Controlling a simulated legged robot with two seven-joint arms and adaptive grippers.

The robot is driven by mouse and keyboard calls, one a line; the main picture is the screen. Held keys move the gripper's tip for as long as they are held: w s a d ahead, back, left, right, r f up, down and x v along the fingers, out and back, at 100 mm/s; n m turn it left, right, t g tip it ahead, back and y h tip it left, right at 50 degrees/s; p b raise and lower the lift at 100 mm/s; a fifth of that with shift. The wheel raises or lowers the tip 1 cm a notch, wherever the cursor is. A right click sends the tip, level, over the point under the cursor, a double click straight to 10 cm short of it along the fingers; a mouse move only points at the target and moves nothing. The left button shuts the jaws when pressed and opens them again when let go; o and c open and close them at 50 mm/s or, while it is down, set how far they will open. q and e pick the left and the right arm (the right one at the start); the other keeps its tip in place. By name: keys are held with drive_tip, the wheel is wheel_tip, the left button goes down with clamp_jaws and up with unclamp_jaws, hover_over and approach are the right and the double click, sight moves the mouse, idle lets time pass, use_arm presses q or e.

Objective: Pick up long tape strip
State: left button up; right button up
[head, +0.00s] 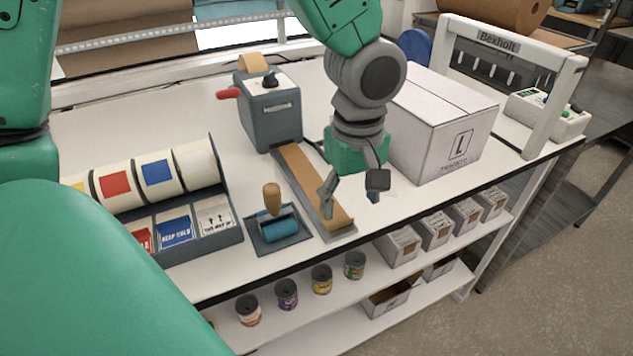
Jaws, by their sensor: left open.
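The long tape strip (302,174) is brown and lies flat on a narrow grey tray. It runs from the grey tape dispenser (270,112) toward the table's front edge. My left gripper (351,200) is open and points down over the front part of the strip. One finger shows over the strip and the other to its right. I cannot tell how high the fingertips are above it. My right gripper is not in view.
A white box (447,130) stands close to the right of my left gripper. A blue roller with a wooden handle (273,200) sits left of the strip. A rack of label rolls (232,232) is further left. Cans and small boxes fill the shelf below.

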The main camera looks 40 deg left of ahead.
sight(341, 228)
use_arm(q)
drive_tip(key=shift+a+f, duration=0.3)
drive_tip(key=shift+f, duration=0.1)
drive_tip(key=f, duration=0.5)
drive_tip(key=shift+a, duration=0.4)
drive_tip(key=shift+d, duration=0.4)
drive_tip(key=shift+s, duration=0.1)
drive_tip(key=c, duration=0.4)
drive_tip(key=shift+a, duration=0.15)
drive_tip(key=c, duration=0.4)
drive_tip(key=shift+a, duration=0.2)
